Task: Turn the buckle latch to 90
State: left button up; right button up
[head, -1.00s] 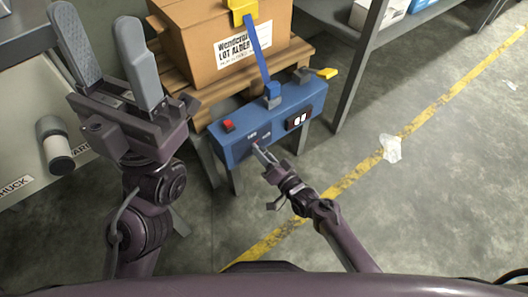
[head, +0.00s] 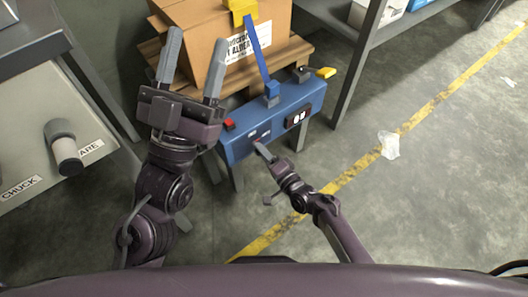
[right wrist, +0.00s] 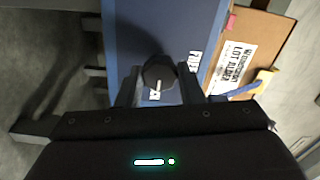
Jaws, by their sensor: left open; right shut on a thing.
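The blue strapping unit (head: 240,143) stands in front of the carton. A blue strap rises from a grey and blue buckle block (head: 271,97) on its top. In the right wrist view a dark knob with a white mark (right wrist: 158,72) sits on the blue face between my right fingers. My right gripper (right wrist: 160,88) is shut on this knob; in the head view the right gripper (head: 261,150) is at the unit's front and hides the knob. My left gripper (head: 194,48) is open and empty, fingers pointing up, left of the unit and in front of the carton.
The carton (head: 192,20) rests on a wooden pallet (head: 292,52) behind the unit. A machine with a handle (head: 66,150) stands left. The floor at right is mostly clear.

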dwell(0.3)
jog(key=o, duration=1)
jog(key=shift+c, duration=0.2)
pick_arm(q)
jog(key=w+d+f+g+y+p, duration=0.1)
jog(key=f+g, duration=0.3)
jog(key=f, duration=0.5)
jog(key=w+d+f+g+y+p, duration=0.1)
jog(key=w+f+g+y, duration=0.1)
jog(key=f+g, duration=0.3)
notch_tip(320, 180, down, 4)
jog(key=shift+d+r+y, duration=0.15)
jog(key=shift+d+y, duration=0.1)
jog(key=shift+y, duration=0.25)
pick_arm(e)
jog(key=v, duration=0.8)
jog(key=shift+w, duration=0.1)
